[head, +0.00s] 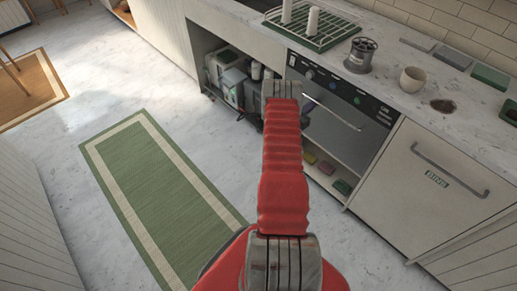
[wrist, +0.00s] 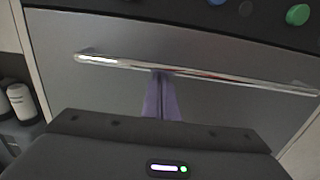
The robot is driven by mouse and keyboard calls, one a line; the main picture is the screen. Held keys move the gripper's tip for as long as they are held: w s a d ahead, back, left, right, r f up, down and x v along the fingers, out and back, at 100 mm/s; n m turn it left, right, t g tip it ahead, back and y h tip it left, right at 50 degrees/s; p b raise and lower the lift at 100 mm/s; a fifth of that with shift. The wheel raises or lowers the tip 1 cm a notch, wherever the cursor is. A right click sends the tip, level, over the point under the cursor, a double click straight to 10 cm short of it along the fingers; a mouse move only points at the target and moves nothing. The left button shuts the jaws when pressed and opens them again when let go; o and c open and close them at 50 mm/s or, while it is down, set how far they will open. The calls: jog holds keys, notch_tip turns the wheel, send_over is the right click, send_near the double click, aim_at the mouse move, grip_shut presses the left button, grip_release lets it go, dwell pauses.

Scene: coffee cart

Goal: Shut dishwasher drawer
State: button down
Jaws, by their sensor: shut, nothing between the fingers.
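The dishwasher drawer has a steel front (head: 336,142) with a bar handle (head: 333,112) below a dark control panel (head: 340,95). The front looks close to flush with the panel; I cannot tell whether a small gap is left. In the wrist view the steel front (wrist: 230,108) fills most of the picture, with its bar handle (wrist: 210,73) running across. My gripper (wrist: 162,76) is shut and empty, its purple fingers together with the tips at the handle's middle; contact is unclear.
An open bay (head: 232,80) with grey containers lies left of the dishwasher. Sponges (head: 325,167) sit on a low shelf under the drawer. A bins door (head: 425,180) is to the right. The counter above holds a rack, canister and cup (head: 412,80). A green rug (head: 160,185) lies on open floor.

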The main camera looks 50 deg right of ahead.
jog(key=shift+d, duration=0.3)
jog(key=shift+s+d+r, duration=0.1)
jog(key=shift+s+r, duration=0.05)
jog(key=w+a, duration=0.2)
jog(key=a, duration=1.2)
jog(key=shift+a+f, duration=0.25)
jog(key=shift+a, duration=0.1)
